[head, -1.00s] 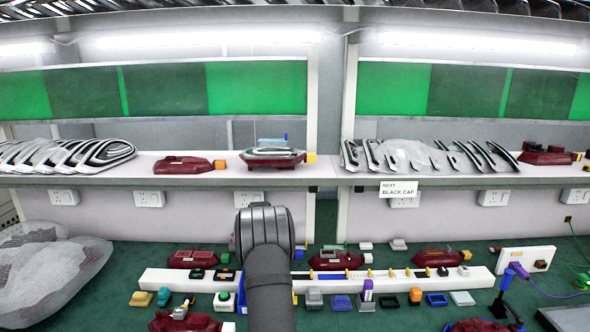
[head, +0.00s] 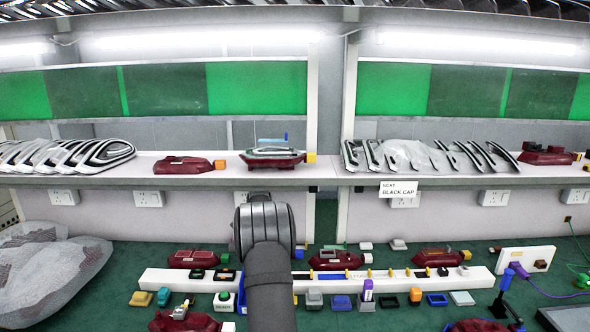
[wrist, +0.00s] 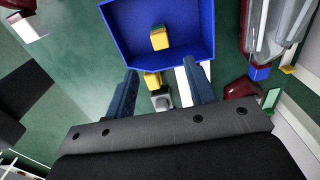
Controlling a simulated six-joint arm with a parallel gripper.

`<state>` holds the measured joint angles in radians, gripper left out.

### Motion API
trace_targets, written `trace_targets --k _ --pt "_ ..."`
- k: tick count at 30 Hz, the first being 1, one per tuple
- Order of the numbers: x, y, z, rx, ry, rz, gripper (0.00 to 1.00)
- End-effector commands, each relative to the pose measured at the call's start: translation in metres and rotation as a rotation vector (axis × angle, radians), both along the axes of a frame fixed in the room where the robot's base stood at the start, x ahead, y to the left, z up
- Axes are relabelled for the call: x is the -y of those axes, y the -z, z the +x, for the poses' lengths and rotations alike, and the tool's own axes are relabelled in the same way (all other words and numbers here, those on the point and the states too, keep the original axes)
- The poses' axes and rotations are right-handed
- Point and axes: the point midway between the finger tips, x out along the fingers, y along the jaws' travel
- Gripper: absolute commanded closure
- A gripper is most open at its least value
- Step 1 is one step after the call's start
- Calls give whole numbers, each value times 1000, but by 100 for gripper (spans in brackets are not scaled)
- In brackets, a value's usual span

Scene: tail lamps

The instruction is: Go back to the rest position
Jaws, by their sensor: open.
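My gripper (wrist: 160,92) shows in the wrist view with its two dark blue fingers spread apart and nothing held between them. Beyond the fingertips are a blue open bin (wrist: 190,50) with a yellow block (wrist: 159,38) inside, and a yellow piece (wrist: 152,80) and a grey piece (wrist: 162,101) outside it. In the head view my dark arm rises from the bottom centre and hides the fingers and part of the bench behind it.
A white rail (head: 190,281) with small coloured parts crosses the green bench (head: 120,262). Several dark red lamp bodies (head: 335,259) stand around it. A shelf (head: 225,180) behind carries lamp covers (head: 70,155) and a "NEXT BLACK CAP" sign (head: 399,189). A wrapped bundle (head: 50,265) lies left.

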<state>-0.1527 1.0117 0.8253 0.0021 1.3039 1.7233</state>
Motion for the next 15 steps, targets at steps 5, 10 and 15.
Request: trace_targets --k 5,10,15 --pt "0 -38 1 4 0 1 50" --pt "0 -73 1 4 0 1 50" --pt "0 -106 1 5 0 1 50"
